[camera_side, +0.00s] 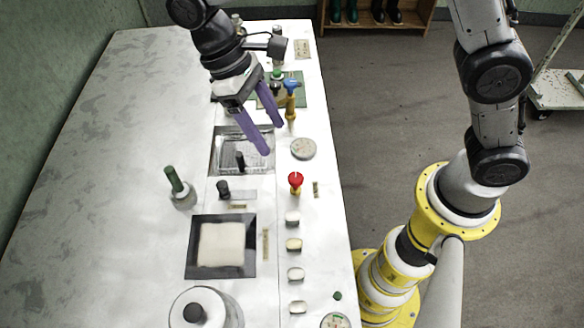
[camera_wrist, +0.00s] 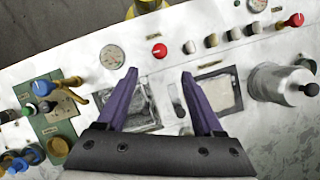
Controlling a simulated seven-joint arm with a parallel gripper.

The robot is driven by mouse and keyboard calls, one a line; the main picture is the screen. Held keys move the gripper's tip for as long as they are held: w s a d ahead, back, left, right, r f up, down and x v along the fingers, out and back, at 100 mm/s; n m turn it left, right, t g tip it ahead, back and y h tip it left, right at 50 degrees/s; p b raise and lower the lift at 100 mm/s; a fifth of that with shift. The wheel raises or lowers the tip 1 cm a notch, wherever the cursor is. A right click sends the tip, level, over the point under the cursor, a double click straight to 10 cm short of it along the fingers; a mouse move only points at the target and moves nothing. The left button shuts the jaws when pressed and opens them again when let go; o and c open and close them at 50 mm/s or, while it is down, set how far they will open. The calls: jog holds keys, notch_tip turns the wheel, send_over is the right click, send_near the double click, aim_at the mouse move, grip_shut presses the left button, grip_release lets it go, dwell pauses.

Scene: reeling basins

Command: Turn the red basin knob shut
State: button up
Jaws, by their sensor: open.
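A red knob (camera_side: 295,181) stands on the right edge strip of the white counter, just below a round gauge in the side view. It also shows in the wrist view (camera_wrist: 159,50), beyond my fingertips and roughly centred between them. How far it is turned is too small to tell. My gripper (camera_side: 272,137) has two purple fingers. They are apart and empty, above the counter near the wire-lined basin (camera_side: 222,160), up and left of the red knob. In the wrist view my gripper (camera_wrist: 159,74) touches nothing I can see.
A blue-handled brass tap (camera_side: 291,85) and the gauge (camera_side: 303,148) stand near my fingers. Several pale knobs (camera_side: 292,218) line the edge. A second red knob (camera_wrist: 293,20) is at far right in the wrist view. A metal pot (camera_side: 205,308) stands front left.

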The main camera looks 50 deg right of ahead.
aim_at(295, 177)
jog(key=x, duration=1.1)
jog(key=shift+s+f, duration=0.1)
jog(key=shift+f, duration=0.2)
grip_shut()
